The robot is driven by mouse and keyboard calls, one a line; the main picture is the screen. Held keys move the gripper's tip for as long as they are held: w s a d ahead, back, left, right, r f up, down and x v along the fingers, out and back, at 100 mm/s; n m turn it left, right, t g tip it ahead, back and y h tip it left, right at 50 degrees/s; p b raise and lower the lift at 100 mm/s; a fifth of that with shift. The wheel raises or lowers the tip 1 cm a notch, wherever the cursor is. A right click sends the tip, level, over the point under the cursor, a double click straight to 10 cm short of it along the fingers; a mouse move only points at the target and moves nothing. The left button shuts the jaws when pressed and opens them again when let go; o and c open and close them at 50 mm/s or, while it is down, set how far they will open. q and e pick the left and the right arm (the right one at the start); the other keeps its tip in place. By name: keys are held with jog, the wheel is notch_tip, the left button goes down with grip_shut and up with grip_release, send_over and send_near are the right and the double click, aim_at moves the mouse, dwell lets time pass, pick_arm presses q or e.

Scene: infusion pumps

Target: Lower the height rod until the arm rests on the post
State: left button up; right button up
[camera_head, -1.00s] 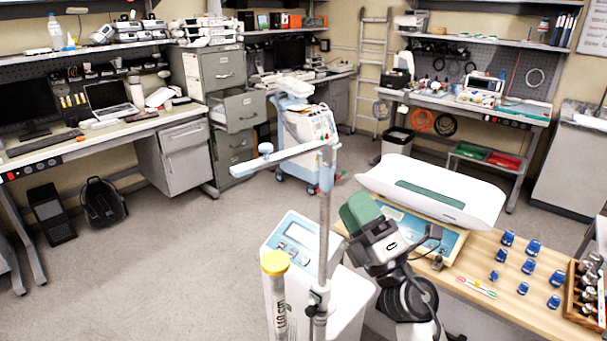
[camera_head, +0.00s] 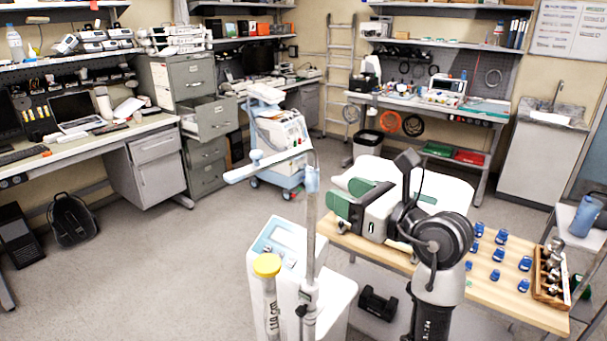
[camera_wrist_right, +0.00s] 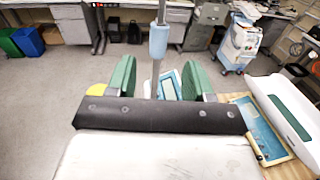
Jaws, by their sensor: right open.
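The height rod (camera_head: 311,232) is a slim grey upright on a white scale unit (camera_head: 327,285). A pale blue horizontal arm (camera_head: 270,163) extends left from its top, above a light blue collar (camera_head: 312,180). A post (camera_head: 271,305) with a yellow cap (camera_head: 267,265) and "110 cm" lettering stands in front, apart from and well below the arm. My right gripper (camera_head: 349,197) is open, with green pads, just right of the rod near collar height. In the right wrist view the rod and collar (camera_wrist_right: 159,42) appear between the pads, beyond the tips. My left gripper is not visible.
A wooden table (camera_head: 500,300) at the right holds a white baby scale (camera_head: 445,188), several blue items and a wooden rack (camera_head: 552,282). A pump cart (camera_head: 283,140) stands behind the rod.

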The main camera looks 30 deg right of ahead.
aim_at(317, 180)
jog(key=p+x, duration=0.3)
jog(key=x, duration=0.6)
jog(key=shift+a+r, duration=0.15)
jog(key=shift+w+a, duration=0.1)
jog(key=shift+w, duration=0.45)
